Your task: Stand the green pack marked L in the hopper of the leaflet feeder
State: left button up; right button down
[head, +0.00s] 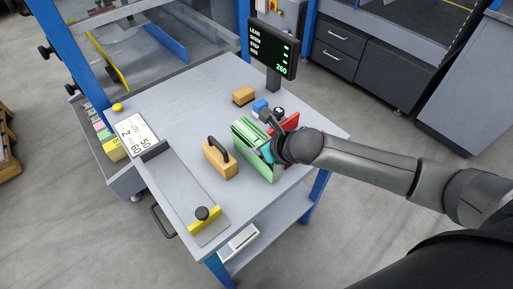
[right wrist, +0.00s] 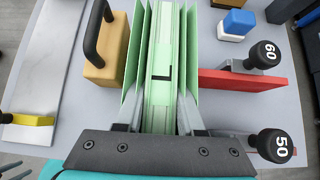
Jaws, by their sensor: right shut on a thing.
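The green pack marked L (right wrist: 161,92) stands upright between the two fingers of my right gripper (right wrist: 160,118), which is shut on it. The black L on its edge faces up toward the wrist camera. Upright green plates (right wrist: 137,52) flank the pack on both sides, close to it. In the head view the green pack and plates (head: 248,132) stand near the table's right side, with my right gripper (head: 264,150) over their near right part. The pack's lower end is hidden, so I cannot tell whether it touches the table.
A wooden block with a black handle (head: 221,160) stands just left of the green plates. A red block (right wrist: 245,80) and black knobs marked 60 (right wrist: 266,57) and 50 (right wrist: 276,146) are on the right. A grey trough (head: 180,182) lies at the left; a display (head: 272,48) stands behind.

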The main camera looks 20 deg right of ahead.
jog(key=shift+f, duration=0.1)
jog(key=c, duration=0.5)
grip_release()
jog(key=shift+f, duration=0.1)
